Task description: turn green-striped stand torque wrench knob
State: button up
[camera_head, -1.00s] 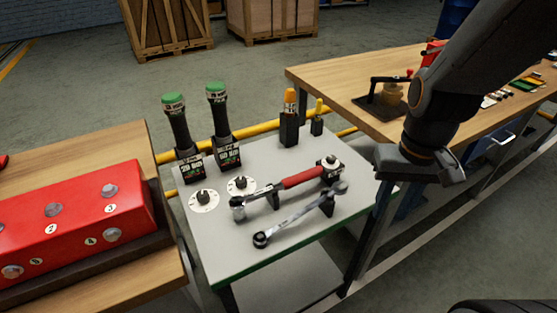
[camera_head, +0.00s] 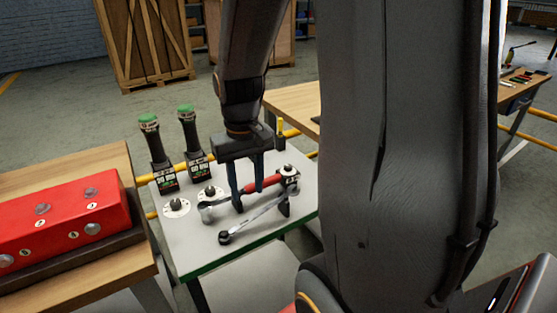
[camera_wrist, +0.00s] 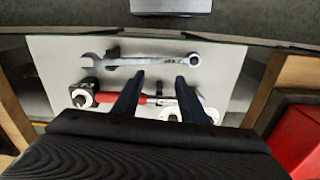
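The light grey stand (camera_head: 205,246) has a green stripe along its front edge. The torque wrench (camera_head: 268,185) with a red handle lies raised on it; its knob (camera_head: 289,171) is at the right end of the handle. In the wrist view, the knob (camera_wrist: 82,96) is at the left, outside my fingers. My gripper (camera_head: 249,200) points down over the wrench's middle. In the wrist view, its two fingers (camera_wrist: 160,78) are apart, with nothing held. They partly hide the red handle. I cannot tell how high the fingertips are above the wrench.
A combination wrench (camera_head: 252,220) lies in front of the torque wrench. Two dials (camera_head: 176,206) and two green-topped tools (camera_head: 155,150) stand to the left. A red box (camera_head: 70,215) sits on the left bench. A wooden bench (camera_head: 292,110) stands behind.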

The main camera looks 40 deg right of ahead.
aim_at(288, 166)
jog(key=w+d+r+m, duration=0.1)
jog(key=w+d, duration=0.1)
jog(key=d, duration=0.3)
jog(key=w+d+r+m+p, duration=0.1)
jog(key=w+d, duration=0.1)
jog(key=d, duration=0.4)
jog(key=w+d+r+p, duration=0.1)
jog(key=w+d, duration=0.1)
jog(key=d, duration=0.4)
jog(key=shift+w+d+r+m, duration=0.25)
jog(key=shift+r+m, duration=0.1)
jog(key=shift+m, duration=0.05)
jog(key=shift+d+f, duration=0.2)
jog(key=shift+d, duration=0.05)
notch_tip(288, 166, down, 7)
jog(key=shift+f+p, duration=0.15)
jog(key=shift+p, duration=0.45)
grip_shut()
